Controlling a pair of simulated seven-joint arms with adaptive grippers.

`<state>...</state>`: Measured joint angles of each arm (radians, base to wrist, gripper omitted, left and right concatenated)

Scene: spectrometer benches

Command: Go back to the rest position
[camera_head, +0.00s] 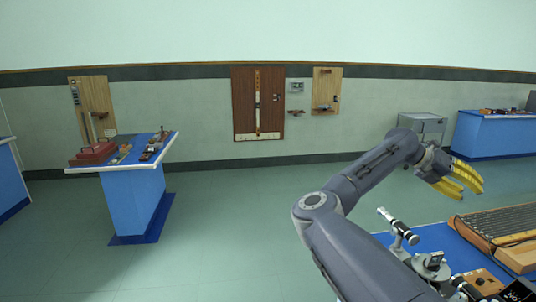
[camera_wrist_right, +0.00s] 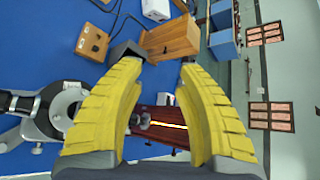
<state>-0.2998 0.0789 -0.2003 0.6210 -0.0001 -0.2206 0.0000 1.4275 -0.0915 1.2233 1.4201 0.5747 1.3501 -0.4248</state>
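My right gripper (camera_head: 463,180) has yellow ribbed fingers and is held up in the air at the right of the head view, above the level of the near blue bench (camera_head: 440,240). In the right wrist view the right gripper (camera_wrist_right: 160,65) has its fingers apart, with no object held between them. The bench with its instruments shows beyond the fingers. My left gripper is not in the head view.
A spectrometer (camera_head: 432,262) with a telescope tube stands on the near bench, beside a wooden-framed ribbed apparatus (camera_head: 500,230). A wooden box (camera_wrist_right: 172,40) shows between the fingertips. Another blue bench (camera_head: 135,195) stands at left, with open floor (camera_head: 230,230) between.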

